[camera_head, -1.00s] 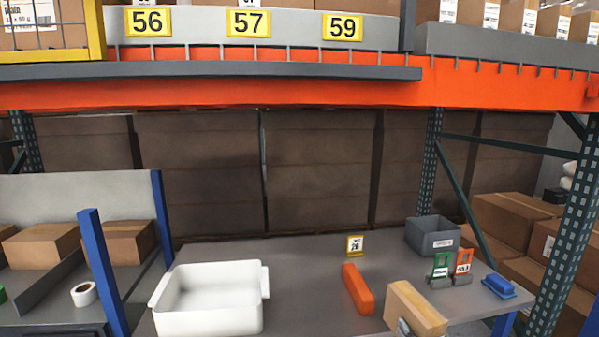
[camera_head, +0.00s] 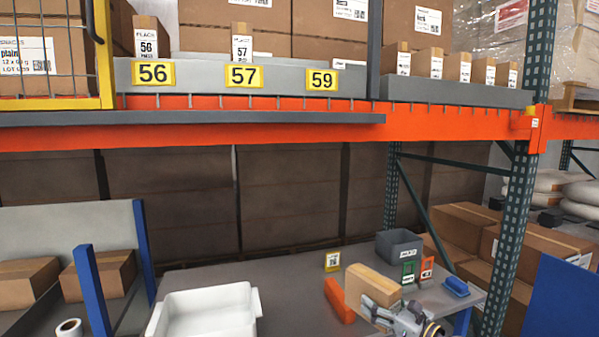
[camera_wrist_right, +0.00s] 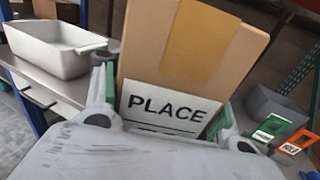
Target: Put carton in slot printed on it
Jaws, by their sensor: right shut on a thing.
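My right gripper (camera_head: 388,300) is shut on a tan carton (camera_head: 373,282) above the bench. Any number below that word is hidden by the gripper. On the shelf above, yellow tags read 56 (camera_head: 153,73), 57 (camera_head: 243,76) and 59 (camera_head: 322,79). A slim carton marked 56 (camera_head: 147,40) stands behind the first tag, and one marked 57 (camera_head: 242,46) behind the second. No slim carton shows behind tag 59. My left gripper is out of view.
An orange beam (camera_head: 250,132) and a dark ledge (camera_head: 190,118) run below the slots. The bench holds a white tub (camera_head: 205,310), an orange block (camera_head: 337,300), a grey bin (camera_head: 399,246) and a blue brush (camera_head: 456,286). A yellow cage (camera_head: 106,55) borders the slots at left.

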